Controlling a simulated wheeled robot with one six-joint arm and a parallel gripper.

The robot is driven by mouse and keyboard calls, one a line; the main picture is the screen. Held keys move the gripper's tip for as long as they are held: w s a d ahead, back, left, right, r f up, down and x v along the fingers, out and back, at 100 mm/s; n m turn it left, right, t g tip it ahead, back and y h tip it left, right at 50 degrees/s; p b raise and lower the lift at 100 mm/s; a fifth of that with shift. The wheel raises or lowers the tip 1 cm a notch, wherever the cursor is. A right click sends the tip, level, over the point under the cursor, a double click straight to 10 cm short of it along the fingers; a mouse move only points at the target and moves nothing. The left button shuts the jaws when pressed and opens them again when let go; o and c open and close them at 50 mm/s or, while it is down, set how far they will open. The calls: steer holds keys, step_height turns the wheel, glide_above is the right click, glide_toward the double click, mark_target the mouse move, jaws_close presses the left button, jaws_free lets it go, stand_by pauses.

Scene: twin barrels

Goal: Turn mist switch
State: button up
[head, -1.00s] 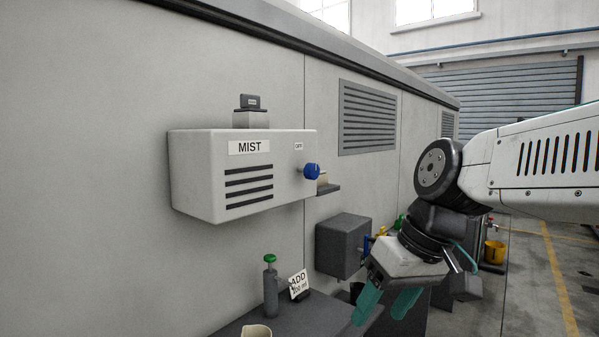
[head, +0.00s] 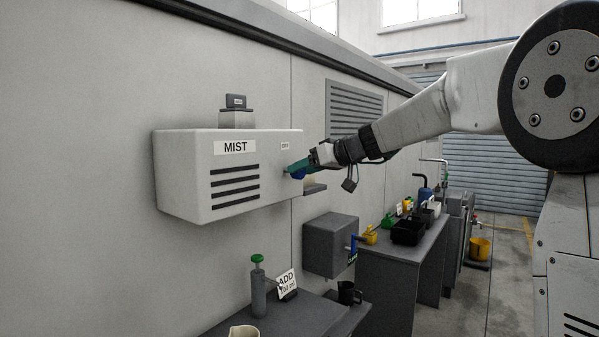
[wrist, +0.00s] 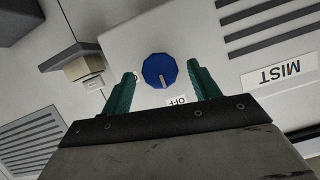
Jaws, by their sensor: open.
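The white mist box (head: 182,172) with a MIST label is fixed to the wall in the head view. Its blue knob (wrist: 160,71) shows in the wrist view with a pale pointer mark aimed toward the OFF label (wrist: 176,101). My gripper (wrist: 160,82) is open, with one green finger on each side of the knob. I cannot tell whether the fingers touch it. In the head view my gripper (head: 294,168) reaches the box's right side and mostly covers the knob.
A small shelf (head: 315,189) juts out just beyond the knob. A dark grey box (head: 330,245) hangs lower on the wall. A grey table (head: 398,272) with several containers stands further right.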

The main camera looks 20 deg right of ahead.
steer(key=shift+x, duration=1.25)
steer(key=c, duration=1)
steer(key=shift+o, duration=0.2)
